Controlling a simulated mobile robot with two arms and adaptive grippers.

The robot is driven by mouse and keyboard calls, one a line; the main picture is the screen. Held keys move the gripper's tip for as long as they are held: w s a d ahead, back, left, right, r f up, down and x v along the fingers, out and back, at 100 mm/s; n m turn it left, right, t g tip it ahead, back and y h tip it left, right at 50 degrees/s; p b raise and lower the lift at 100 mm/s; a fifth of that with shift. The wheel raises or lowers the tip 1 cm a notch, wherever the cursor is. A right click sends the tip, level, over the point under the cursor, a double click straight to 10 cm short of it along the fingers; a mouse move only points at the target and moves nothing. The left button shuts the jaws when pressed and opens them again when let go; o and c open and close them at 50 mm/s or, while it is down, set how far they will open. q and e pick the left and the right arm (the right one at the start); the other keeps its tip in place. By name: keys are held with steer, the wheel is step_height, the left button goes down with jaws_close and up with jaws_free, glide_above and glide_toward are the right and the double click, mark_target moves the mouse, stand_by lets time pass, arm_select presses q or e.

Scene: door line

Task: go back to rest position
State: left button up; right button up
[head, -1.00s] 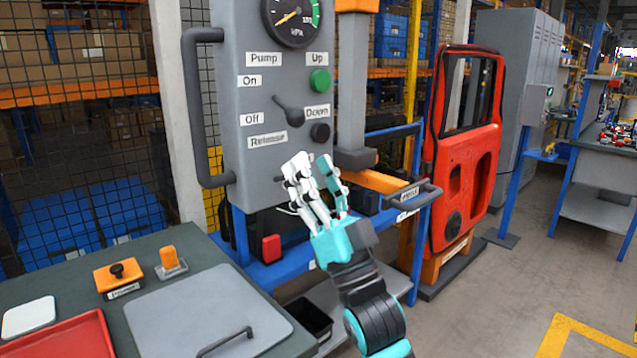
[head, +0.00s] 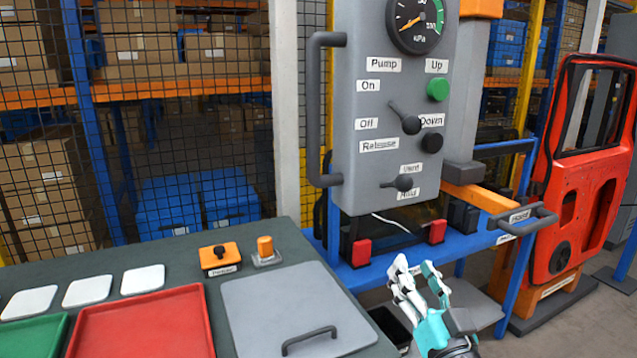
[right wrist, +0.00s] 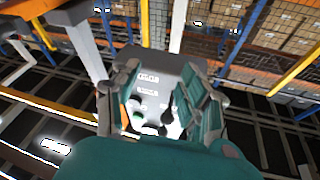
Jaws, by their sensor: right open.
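My right gripper (head: 420,281) is low in the head view, below the grey control panel (head: 375,160) and just right of the bench's grey lid. Its white and teal fingers are spread, with nothing between them. In the right wrist view the fingers (right wrist: 160,108) stand apart, with a grey box with labels and dark levers visible beyond and between them. The panel carries a gauge (head: 417,20), a green button (head: 438,89), a black button (head: 432,142) and two levers. My left gripper is not in view.
The bench holds a red tray (head: 145,325), a grey lid with a handle (head: 275,300), white pads and a small orange-topped box (head: 219,258). A blue frame (head: 440,255) stands under the panel. A red car door (head: 585,170) stands at right.

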steer(key=s+d+f+n+g+h, duration=0.1)
steer(key=s+f+g, duration=0.4)
steer(key=f, duration=0.7)
steer(key=s+d+f+g+h, duration=0.1)
steer(key=s+f+g, duration=0.45)
steer(key=f, duration=0.65)
steer(key=s+d+f+n+g+h, duration=0.1)
steer(key=s+f+g, duration=0.35)
steer(key=s, duration=0.45)
steer(key=s+d+f+n+g, duration=0.1)
steer(key=s+f+g, duration=0.2)
steer(key=s+f, duration=0.45)
steer(key=s+f+g+p, duration=0.1)
steer(key=s+f+p, duration=0.2)
steer(key=f, duration=2)
steer(key=s+d+f+g+p, duration=0.1)
steer(key=s+d+f+p, duration=0.1)
steer(key=s+f, duration=1.1)
steer(key=s, duration=0.3)
steer(key=shift+s+d, duration=0.2)
